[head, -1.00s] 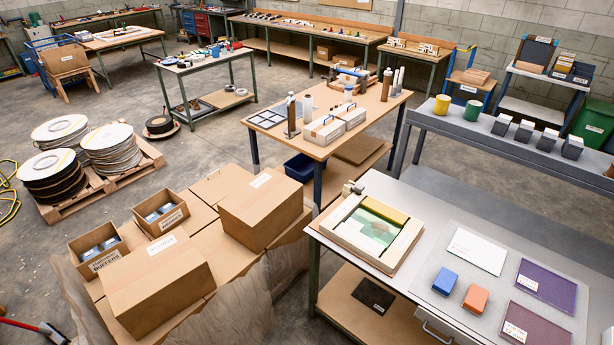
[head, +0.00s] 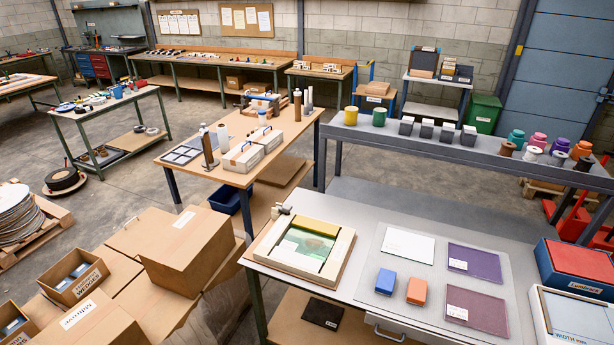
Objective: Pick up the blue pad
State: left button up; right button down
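The blue pad (head: 385,281) is a small blue block with rounded edges, lying on the light grey mat of the near metal-topped table in the head view. An orange block (head: 417,290) of like size lies just to its right, with a small gap between them. Nothing covers the blue pad. Neither of my grippers shows in the head view.
A cream frame with a green panel (head: 303,245) sits left of the pad. A white sheet (head: 408,245) and two purple sheets (head: 474,262) (head: 476,311) lie around it. Boxes with red (head: 583,261) and grey-blue (head: 583,315) tops stand at right.

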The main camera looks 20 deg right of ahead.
aim_at(385, 283)
jog(key=z, duration=1.25)
